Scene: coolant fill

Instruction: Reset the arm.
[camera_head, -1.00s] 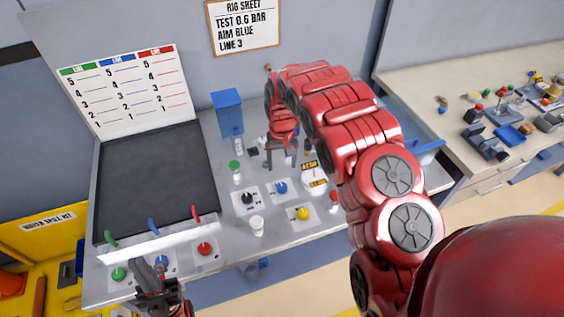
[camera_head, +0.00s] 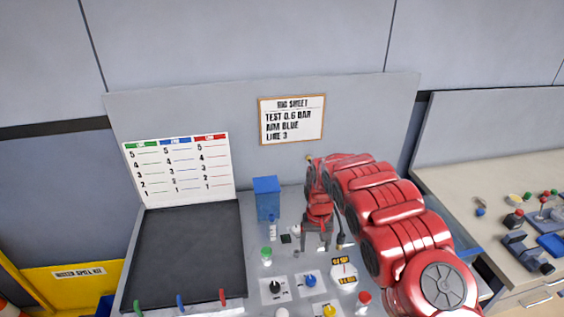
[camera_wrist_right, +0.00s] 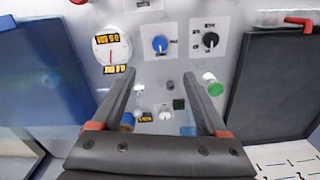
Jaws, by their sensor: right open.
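My right arm (camera_head: 400,215) reaches over the bench from the right. My right gripper (camera_head: 316,248) points down, open, with nothing between its fingers, above the back part of the bench panel. In the right wrist view, the open fingers (camera_wrist_right: 160,76) frame bare panel surface below the blue knob (camera_wrist_right: 160,43) and black knob (camera_wrist_right: 210,40). A green-capped bottle (camera_wrist_right: 215,89) stands close to the right finger. My left gripper is out of view.
A blue box (camera_head: 267,199) stands behind the panel, under the rig sheet (camera_head: 291,120) on the back board. The black board (camera_head: 185,255) and the white chart (camera_head: 180,170) are at left. A red cap (camera_head: 364,298) and yellow knob (camera_head: 329,312) are near the front. A side bench (camera_head: 500,190) is at right.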

